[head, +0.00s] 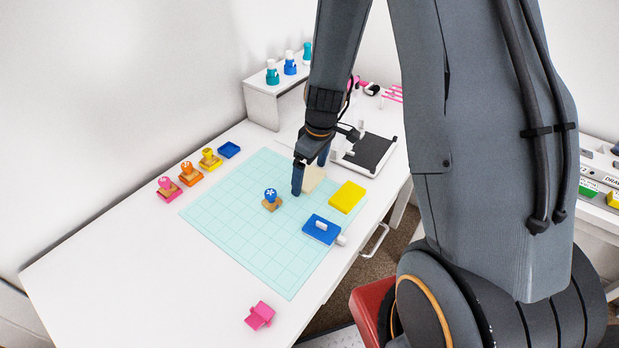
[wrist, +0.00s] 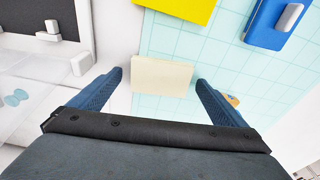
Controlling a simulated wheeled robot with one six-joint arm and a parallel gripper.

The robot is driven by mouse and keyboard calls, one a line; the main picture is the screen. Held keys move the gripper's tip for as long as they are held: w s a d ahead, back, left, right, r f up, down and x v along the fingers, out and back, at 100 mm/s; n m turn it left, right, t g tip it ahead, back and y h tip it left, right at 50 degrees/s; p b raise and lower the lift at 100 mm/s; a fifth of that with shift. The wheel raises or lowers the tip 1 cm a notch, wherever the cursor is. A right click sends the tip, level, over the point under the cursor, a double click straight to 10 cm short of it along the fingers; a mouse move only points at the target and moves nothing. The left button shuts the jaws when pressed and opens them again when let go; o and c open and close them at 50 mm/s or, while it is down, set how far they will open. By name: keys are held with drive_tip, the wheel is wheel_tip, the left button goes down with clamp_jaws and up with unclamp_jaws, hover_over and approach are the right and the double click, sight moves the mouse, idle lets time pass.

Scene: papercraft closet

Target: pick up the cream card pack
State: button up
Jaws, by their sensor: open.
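The cream card pack (wrist: 162,77) lies at the edge of the pale teal gridded mat (wrist: 215,55). In the wrist view it sits between the two fingers of my gripper (wrist: 160,88), with a gap on each side. My gripper is open and holds nothing. In the head view my gripper (head: 309,176) is over the mat's far right part, and the cream card pack (head: 313,178) shows partly behind the fingers. I cannot tell the exact height of the fingertips over the mat.
A yellow block (head: 347,197) and a blue block (head: 321,229) lie to the right. A blue-topped stamp (head: 271,199) stands on the mat. A black and white paper trimmer (head: 366,153) is behind. Several stamps line the left side; a pink piece (head: 260,315) lies at the front.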

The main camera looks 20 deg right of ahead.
drive_tip(key=shift+f, duration=0.1)
drive_tip(key=c, duration=1.2)
drive_tip(key=shift+o, duration=0.2)
